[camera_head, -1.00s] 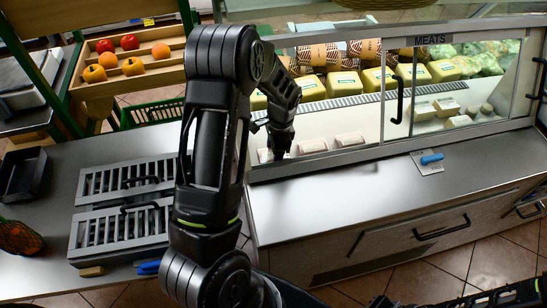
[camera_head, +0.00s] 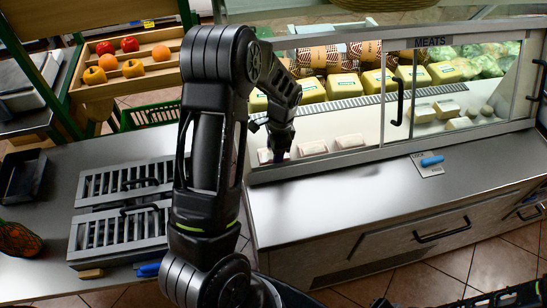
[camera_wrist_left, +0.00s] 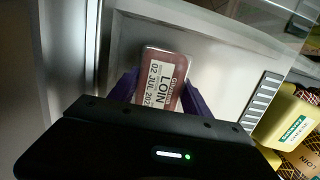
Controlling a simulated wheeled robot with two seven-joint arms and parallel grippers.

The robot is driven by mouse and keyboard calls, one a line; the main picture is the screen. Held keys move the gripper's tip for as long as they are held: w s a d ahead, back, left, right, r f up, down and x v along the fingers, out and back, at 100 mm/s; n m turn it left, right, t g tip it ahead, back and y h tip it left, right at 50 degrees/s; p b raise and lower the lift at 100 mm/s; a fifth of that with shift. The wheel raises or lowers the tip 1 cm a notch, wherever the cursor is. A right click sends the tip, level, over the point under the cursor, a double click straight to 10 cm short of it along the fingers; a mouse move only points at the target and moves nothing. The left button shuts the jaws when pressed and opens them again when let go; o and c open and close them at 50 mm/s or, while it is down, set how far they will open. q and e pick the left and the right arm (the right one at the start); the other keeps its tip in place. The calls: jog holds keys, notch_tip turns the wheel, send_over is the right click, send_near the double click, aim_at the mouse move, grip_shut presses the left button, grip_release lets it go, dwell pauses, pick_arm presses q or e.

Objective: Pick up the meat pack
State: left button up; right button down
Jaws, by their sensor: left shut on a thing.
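The meat pack (camera_wrist_left: 165,70), a tray of red meat with a white label reading LOIN, sits between the purple fingers of my left gripper (camera_wrist_left: 161,84) in the left wrist view. The gripper is shut on it. In the head view my left gripper (camera_head: 279,155) reaches down inside the glass-fronted meat case, at its left end. A pale pack (camera_head: 264,155) shows beside the fingers there, partly hidden by them. Two similar packs (camera_head: 313,148) (camera_head: 350,141) lie to the right on the case floor. My right gripper is not in view.
The case's glass front and frame (camera_head: 391,95) stand close to the arm. Yellow packs (camera_head: 343,87) line the back. A slatted grey rack (camera_head: 120,205) stands left.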

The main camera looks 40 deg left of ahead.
pick_arm(q)
notch_tip(320, 180, up, 17)
jog(key=b, duration=0.2)
dwell(0.3)
jog(key=shift+r, duration=0.1)
dwell(0.4)
